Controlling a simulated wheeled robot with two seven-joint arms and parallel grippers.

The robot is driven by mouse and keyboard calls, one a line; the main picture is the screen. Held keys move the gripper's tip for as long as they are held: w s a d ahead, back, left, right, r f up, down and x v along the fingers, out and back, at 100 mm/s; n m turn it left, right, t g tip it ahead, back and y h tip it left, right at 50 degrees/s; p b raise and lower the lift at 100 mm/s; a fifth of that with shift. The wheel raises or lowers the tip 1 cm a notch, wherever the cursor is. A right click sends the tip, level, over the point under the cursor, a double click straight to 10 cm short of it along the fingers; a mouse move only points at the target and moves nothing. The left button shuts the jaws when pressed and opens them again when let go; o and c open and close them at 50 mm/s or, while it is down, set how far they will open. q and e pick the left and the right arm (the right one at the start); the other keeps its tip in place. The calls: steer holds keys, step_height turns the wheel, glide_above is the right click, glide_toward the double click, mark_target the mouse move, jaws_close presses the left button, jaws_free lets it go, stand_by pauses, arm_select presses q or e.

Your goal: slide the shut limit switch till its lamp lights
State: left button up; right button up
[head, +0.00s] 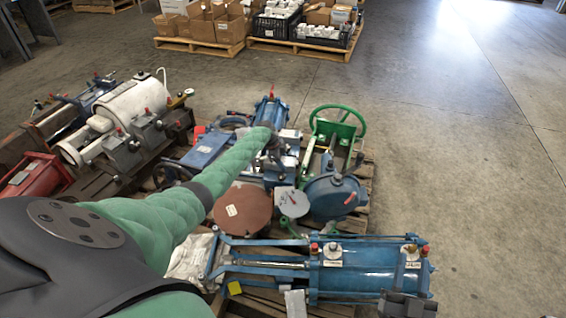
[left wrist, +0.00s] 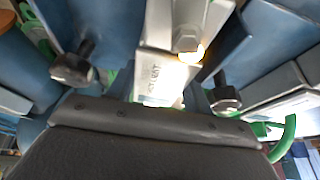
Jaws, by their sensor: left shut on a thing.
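The shut limit switch (left wrist: 160,78) is a pale block with a partly legible label that seems to read SHUT. It shows at the middle of the left wrist view, close against my dark gripper body. Its lamp (left wrist: 190,53) glows yellow-orange on the upper right of the block. My left gripper (head: 277,150) is shut on the switch, among the blue valve parts; its fingertips are hard to make out in the head view, and the switch is largely hidden there.
A blue actuator cylinder (head: 365,270) lies across the near pallet. A green handwheel (head: 338,122) and a round blue housing (head: 336,194) stand right of my left gripper. A white motor (head: 135,103) sits on the left pallet. The floor at right (head: 470,150) is clear.

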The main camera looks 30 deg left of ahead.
arm_select(q)
steer(key=o, duration=1.3)
steer(key=shift+o, duration=0.2)
arm_select(e)
steer(key=shift+f, duration=0.1)
arm_select(q)
steer(key=shift+r, duration=0.15)
steer(key=shift+a+r, duration=0.15)
steer(key=shift+r, duration=0.05)
steer(key=p+v, duration=0.1)
steer(key=v, duration=0.5)
steer(key=shift+r, duration=0.1)
steer(key=shift+s+a+r, duration=0.15)
steer(key=shift+r, duration=0.25)
arm_select(e)
step_height(320, 180, down, 15)
steer(key=g+h, duration=0.1)
steer(key=g, duration=0.4)
steer(key=shift+s+a+r, duration=0.15)
steer(key=shift+a+r, duration=0.05)
steer(key=shift+a, duration=0.2)
